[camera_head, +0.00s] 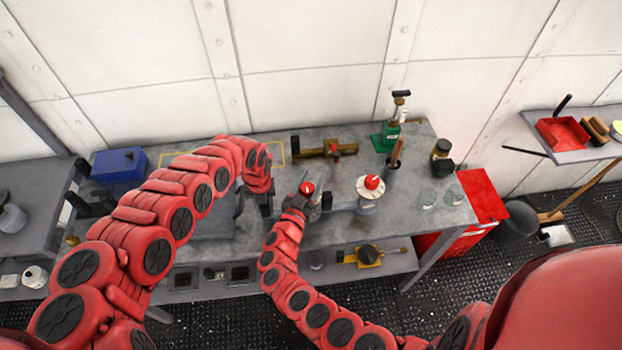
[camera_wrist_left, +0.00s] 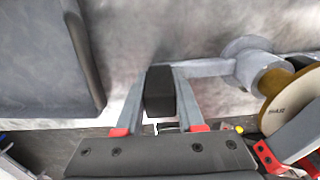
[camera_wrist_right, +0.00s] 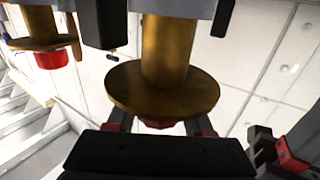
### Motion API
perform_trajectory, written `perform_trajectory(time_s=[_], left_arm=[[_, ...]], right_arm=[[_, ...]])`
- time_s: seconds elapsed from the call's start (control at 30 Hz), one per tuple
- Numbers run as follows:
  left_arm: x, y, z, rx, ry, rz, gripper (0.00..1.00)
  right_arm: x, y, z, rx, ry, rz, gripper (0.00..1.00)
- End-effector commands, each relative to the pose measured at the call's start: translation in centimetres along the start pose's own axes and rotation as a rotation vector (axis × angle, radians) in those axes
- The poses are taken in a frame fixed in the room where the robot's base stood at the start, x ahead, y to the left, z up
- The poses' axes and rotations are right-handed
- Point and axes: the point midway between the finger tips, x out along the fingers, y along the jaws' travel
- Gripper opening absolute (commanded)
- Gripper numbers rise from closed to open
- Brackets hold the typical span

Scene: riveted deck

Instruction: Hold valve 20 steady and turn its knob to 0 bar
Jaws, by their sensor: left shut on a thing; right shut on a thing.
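The held valve has a grey pipe (camera_wrist_left: 210,67) with a black end block (camera_wrist_left: 160,92) and a disc-shaped dial (camera_wrist_left: 288,112). My left gripper (camera_head: 268,207) is shut on the black block, one finger on each side. Its red knob (camera_head: 307,187) sits at my right gripper (camera_head: 301,198), which is shut on it. In the right wrist view the brass disc (camera_wrist_right: 160,92) hides most of the knob (camera_wrist_right: 160,124) between the fingers. A second valve with a white dial and red knob (camera_head: 372,182) stands just right. No number or pressure reading is legible.
A brass valve (camera_head: 325,148) lies behind on the bench. A green jack (camera_head: 388,135), a tool holder (camera_head: 392,171) and a dark jar (camera_head: 441,155) stand back right. A blue box (camera_head: 119,165) is at left. A yellow valve (camera_head: 370,256) lies on the lower shelf.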

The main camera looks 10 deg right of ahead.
Motion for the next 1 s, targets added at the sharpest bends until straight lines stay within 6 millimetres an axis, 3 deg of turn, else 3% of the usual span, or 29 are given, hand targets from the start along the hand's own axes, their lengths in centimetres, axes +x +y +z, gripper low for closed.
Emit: perform_trajectory(time_s=[0.17,0.2,0.33,0.73,0.93,1.0], left_arm=[[0.0,-0.1,-0.1,0.001,0.001,-0.002,0.0],[0.0,-0.1,-0.1,0.001,0.001,-0.002,0.0],[0.0,-0.1,-0.1,0.001,0.001,-0.001,0.0],[0.0,0.0,0.0,-0.001,0.0,0.0,0.0],[0.0,0.0,0.0,-0.001,0.0,0.0,0.0],[0.0,0.0,0.0,-0.001,0.0,0.0,0.0]], right_arm=[[-0.1,-0.2,-0.1,0.001,0.002,-0.004,0.0],[-0.1,-0.2,-0.1,0.001,0.002,-0.004,0.59],[-0.1,-0.1,-0.1,0.001,0.001,-0.003,0.82],[-0.5,-0.1,0.0,0.002,0.001,-0.002,0.82],[-2.9,-0.1,0.1,0.0,-0.002,-0.003,0.82],[-4.6,-0.2,0.2,0.001,-0.006,-0.004,0.82]])
